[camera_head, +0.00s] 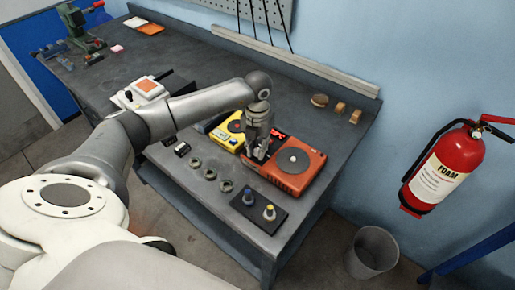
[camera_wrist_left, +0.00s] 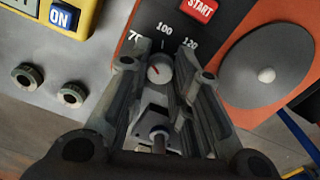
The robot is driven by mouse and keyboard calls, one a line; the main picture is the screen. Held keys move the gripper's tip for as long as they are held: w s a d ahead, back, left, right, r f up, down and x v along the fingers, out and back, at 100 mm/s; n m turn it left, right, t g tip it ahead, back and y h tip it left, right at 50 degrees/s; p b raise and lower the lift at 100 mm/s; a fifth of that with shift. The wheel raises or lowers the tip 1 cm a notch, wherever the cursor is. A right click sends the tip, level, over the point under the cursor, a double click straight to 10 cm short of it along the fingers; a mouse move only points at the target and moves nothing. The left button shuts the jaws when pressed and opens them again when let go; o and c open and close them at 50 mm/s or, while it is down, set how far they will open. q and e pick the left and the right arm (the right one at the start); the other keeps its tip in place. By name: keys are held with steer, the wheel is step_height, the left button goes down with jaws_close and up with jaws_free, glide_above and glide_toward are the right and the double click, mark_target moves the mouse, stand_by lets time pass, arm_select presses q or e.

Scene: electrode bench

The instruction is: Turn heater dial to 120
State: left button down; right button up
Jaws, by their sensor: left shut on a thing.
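The orange heater (camera_head: 303,184) with a round grey plate sits near the right end of the dark bench. My left gripper (camera_head: 256,155) reaches down at the heater's left side. Its fingers (camera_wrist_left: 160,75) stand on both sides of the dial and are shut on it. My right gripper is not in view.
A yellow device (camera_head: 221,138) with a blue ON button (camera_wrist_left: 63,16) stands left of the heater. Several grey rings (camera_head: 210,174) and a black block (camera_head: 246,209) with blue and yellow knobs lie in front. A fire extinguisher (camera_head: 445,168) hangs at right.

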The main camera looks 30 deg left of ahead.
arm_select(q)
steer(key=m+b, duration=0.3)
steer(key=m, duration=0.1)
steer(key=shift+f+b, duration=0.2)
steer(key=shift+b, duration=0.2)
steer(key=m+b, duration=0.3)
steer(key=m, duration=0.1)
steer(key=shift+m+b, duration=0.35)
steer(key=shift+m, duration=0.05)
steer(key=m+b, duration=0.2)
steer(key=m, duration=0.1)
steer(key=shift+m, duration=0.3)
steer(key=m+b, duration=0.2)
steer(key=m, duration=0.2)
steer(key=shift+r+b, duration=0.15)
steer(key=shift+b, duration=0.2)
steer(key=shift+m, duration=0.3)
steer(key=shift+r, duration=0.1)
steer(key=c, duration=1.3)
jaws_free()
steer(key=shift+o, duration=0.2)
step_height(320, 180, up, 12)
